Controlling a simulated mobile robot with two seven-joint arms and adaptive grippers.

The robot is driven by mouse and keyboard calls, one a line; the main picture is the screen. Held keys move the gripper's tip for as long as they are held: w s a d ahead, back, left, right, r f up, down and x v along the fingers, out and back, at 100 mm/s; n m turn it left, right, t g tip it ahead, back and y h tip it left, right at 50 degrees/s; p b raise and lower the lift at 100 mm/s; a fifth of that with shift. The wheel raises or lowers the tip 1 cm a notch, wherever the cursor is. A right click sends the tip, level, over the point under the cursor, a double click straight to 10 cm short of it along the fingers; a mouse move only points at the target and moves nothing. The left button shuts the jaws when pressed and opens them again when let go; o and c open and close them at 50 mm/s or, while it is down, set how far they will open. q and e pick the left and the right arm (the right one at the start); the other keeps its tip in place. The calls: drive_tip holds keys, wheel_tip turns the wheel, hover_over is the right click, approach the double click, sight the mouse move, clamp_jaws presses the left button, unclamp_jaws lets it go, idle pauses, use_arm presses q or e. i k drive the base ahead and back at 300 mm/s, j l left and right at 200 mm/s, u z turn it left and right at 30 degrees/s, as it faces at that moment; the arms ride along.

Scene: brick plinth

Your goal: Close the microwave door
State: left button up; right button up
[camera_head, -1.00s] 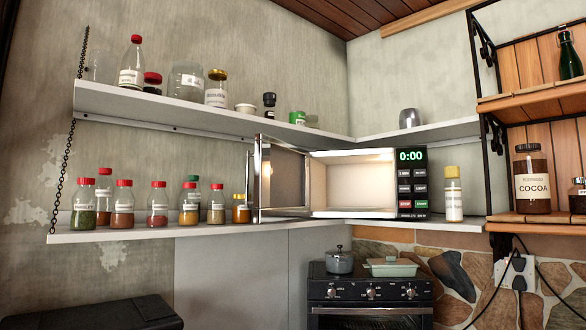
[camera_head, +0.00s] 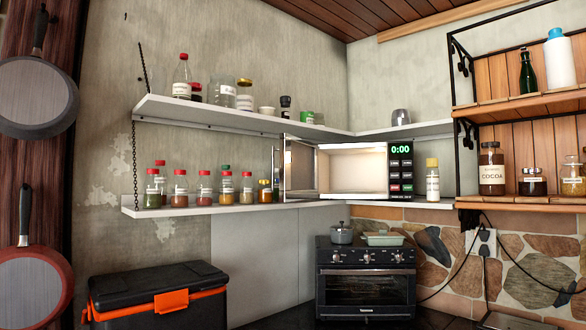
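The microwave (camera_head: 350,172) stands on the lower corner shelf, with its lit, empty-looking cavity facing me. Its control panel (camera_head: 401,168) on the right side shows 0:00. The microwave door (camera_head: 300,168) is swung wide open to the left, with its handle (camera_head: 276,174) at the far left edge. Spice jars stand on the shelf just left of the door; I cannot tell whether the handle touches any.
The lower shelf (camera_head: 230,208) holds several red-capped jars. A toaster oven (camera_head: 366,282) stands below the microwave, with a pot (camera_head: 341,233) on top. A black and orange cooler (camera_head: 158,300) is at lower left. Pans hang at far left; a wooden rack (camera_head: 520,200) is at right.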

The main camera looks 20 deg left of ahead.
sight(298, 156)
drive_tip(key=k+j+z, duration=0.15)
drive_tip(key=k+j, duration=0.5)
drive_tip(key=j, duration=0.5)
drive_tip(key=k+j+z, duration=0.1)
drive_tip(key=j, duration=0.3)
drive_tip(key=k+j, duration=0.15)
drive_tip(key=j, duration=0.2)
drive_tip(key=i+j, duration=0.1)
drive_tip(key=j, duration=0.35)
drive_tip(key=i+j+z, duration=0.1)
drive_tip(key=j, duration=0.3)
drive_tip(key=i+j, duration=0.1)
drive_tip(key=j, duration=0.35)
drive_tip(key=i+j+z, duration=0.1)
drive_tip(key=j, duration=0.35)
